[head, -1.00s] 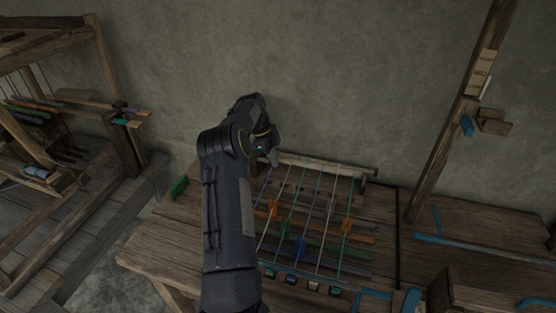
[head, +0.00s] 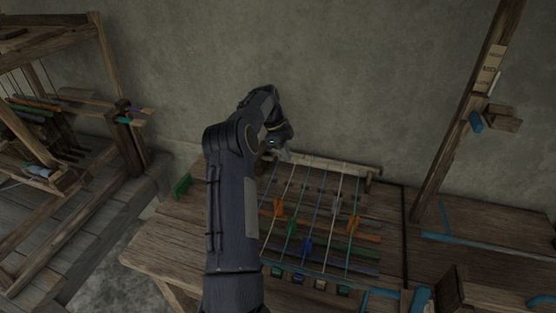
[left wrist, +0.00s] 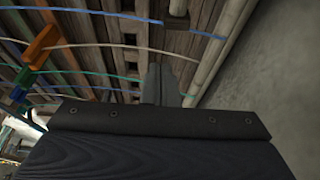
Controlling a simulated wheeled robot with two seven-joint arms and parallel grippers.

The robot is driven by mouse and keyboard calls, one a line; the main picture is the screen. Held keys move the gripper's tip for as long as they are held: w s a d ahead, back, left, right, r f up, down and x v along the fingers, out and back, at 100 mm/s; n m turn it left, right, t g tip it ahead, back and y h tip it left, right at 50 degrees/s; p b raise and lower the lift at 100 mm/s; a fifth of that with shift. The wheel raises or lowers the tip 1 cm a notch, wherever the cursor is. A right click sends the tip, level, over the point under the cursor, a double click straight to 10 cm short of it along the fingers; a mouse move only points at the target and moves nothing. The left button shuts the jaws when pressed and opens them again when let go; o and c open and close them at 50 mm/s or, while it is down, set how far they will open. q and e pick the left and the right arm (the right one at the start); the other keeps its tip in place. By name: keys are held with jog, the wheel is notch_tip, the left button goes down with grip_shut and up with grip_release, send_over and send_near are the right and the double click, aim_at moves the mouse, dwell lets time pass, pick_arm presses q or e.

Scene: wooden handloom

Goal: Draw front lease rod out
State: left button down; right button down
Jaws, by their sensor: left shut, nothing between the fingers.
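Coloured rods lie across the warp threads of a small frame on the table; an orange rod (head: 362,238), a green rod (head: 352,251) and a blue-purple rod (head: 362,268) show. I cannot tell which is the front lease rod. My left gripper (head: 284,155) is at the back left of the frame, by the pale back beam (head: 335,168). In the left wrist view, its fingers (left wrist: 165,84) are together and empty, close to the pale beam (left wrist: 222,50), with threads beside them. My left forearm hides the frame's left side. My right gripper is not in view.
A green block (head: 181,186) stands at the table's left. A wooden post (head: 456,120) rises at the right, and a larger loom (head: 98,60) stands at the left. The wall is close behind the table.

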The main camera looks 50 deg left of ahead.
pick_arm(q)
jog(key=v, duration=0.7)
jog(key=shift+r, duration=0.35)
